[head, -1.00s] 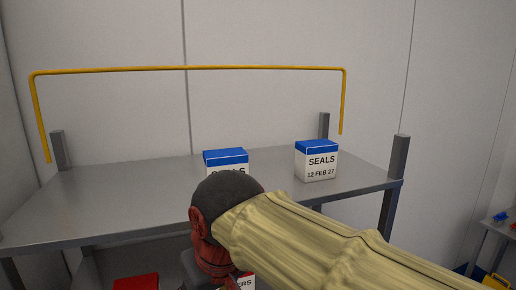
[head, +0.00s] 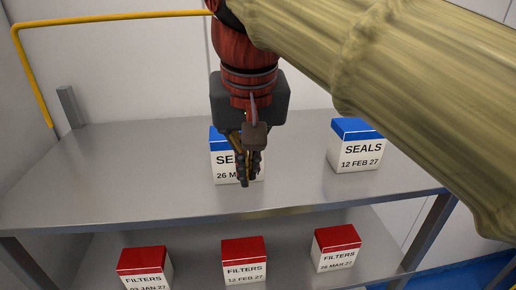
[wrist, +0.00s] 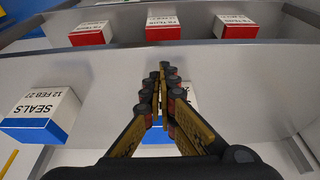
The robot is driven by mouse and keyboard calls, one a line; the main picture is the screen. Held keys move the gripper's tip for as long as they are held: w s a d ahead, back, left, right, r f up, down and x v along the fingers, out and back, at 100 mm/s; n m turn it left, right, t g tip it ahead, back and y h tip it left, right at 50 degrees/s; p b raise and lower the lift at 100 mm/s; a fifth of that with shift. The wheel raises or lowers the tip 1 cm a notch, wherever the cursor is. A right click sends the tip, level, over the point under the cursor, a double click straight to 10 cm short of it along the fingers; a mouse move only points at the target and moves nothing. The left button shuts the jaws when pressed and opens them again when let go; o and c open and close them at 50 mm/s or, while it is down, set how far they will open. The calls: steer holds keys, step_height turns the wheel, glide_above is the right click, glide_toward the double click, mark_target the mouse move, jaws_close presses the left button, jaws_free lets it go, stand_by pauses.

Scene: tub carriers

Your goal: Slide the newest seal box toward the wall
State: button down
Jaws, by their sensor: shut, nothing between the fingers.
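Two white seal boxes with blue tops stand on the upper grey shelf (head: 100,185). The left seal box (head: 219,170) reads "26 M…"; my gripper covers the rest of its label. The right seal box (head: 355,152) reads "12 FEB 27" and also shows at the left of the wrist view (wrist: 40,112). My gripper (head: 246,182) is shut and empty, pointing down in front of the left box in the head view. In the wrist view the fingers (wrist: 164,72) overlap that box and hide most of it. I cannot tell whether they touch it.
Several filter boxes with red tops, including the middle one (head: 244,262), stand on the lower shelf (head: 205,248). A yellow rail (head: 110,16) runs along the wall behind, and a grey post (head: 70,107) stands at the back left. The upper shelf's left part is clear.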

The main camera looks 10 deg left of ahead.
mark_target(245, 191)
steer(key=x, duration=0.6)
steer(key=shift+a+f, duration=0.15)
steer(key=shift+f, duration=0.25)
steer(key=w, duration=0.2)
steer(key=w+p, duration=0.1)
steer(key=shift+a+f, duration=0.25)
steer(key=shift+a, duration=0.1)
steer(key=shift+w+a, duration=0.1)
steer(key=shift+w, duration=0.45)
steer(key=shift+w+p, duration=0.15)
steer(key=shift+p, duration=0.15)
